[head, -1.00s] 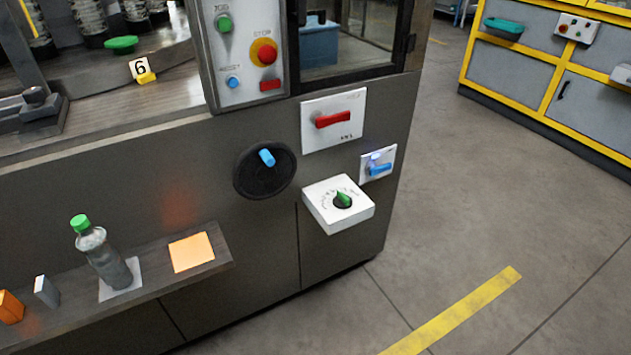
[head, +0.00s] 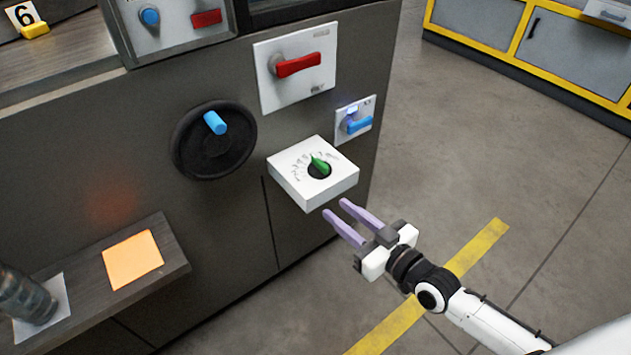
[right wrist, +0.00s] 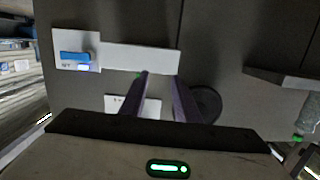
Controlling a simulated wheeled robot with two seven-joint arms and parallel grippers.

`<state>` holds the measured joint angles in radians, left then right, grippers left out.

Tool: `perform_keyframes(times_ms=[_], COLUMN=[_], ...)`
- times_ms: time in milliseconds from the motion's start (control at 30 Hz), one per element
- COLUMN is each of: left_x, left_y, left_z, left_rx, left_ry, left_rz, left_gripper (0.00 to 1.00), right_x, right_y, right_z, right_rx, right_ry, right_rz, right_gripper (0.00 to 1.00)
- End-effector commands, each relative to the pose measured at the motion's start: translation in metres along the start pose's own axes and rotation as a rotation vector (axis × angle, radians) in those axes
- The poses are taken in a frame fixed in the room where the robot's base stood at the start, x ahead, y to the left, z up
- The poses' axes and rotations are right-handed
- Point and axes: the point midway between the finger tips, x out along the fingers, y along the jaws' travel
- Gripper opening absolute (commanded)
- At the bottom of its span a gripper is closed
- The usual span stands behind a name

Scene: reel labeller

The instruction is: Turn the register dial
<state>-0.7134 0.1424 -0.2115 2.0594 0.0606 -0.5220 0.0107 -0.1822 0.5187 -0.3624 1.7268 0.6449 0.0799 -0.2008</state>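The register dial is a green pointer knob (head: 319,166) on a black base, on top of a white box (head: 292,187) with a printed scale that juts from the grey machine front. My right gripper (head: 336,212) is open and empty, with its purple fingers just below and in front of the white box, apart from it. In the right wrist view the two fingers (right wrist: 161,77) stand apart, and part of the white box (right wrist: 118,104) shows behind them, with the knob mostly hidden. My left gripper is not in view.
Around the dial are a red handle (head: 299,65), a small blue switch (head: 358,125) and a black handwheel (head: 196,160) with a blue knob. A shelf (head: 178,262) with an orange square (head: 132,260) and a bottle (head: 22,294) juts out at left. The floor at right is clear.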

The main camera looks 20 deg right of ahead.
Motion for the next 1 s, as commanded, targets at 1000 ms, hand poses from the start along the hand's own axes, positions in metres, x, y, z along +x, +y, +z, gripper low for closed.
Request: perform_keyframes(times_ms=[1000], left_x=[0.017], left_y=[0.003], left_z=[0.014], left_rx=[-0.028], left_ry=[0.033], left_rz=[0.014], left_gripper=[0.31], right_x=[0.123], right_y=[0.045], right_z=[-0.042], right_rx=[-0.027], right_ry=[0.13], right_rz=[0.031], right_gripper=[0.29])
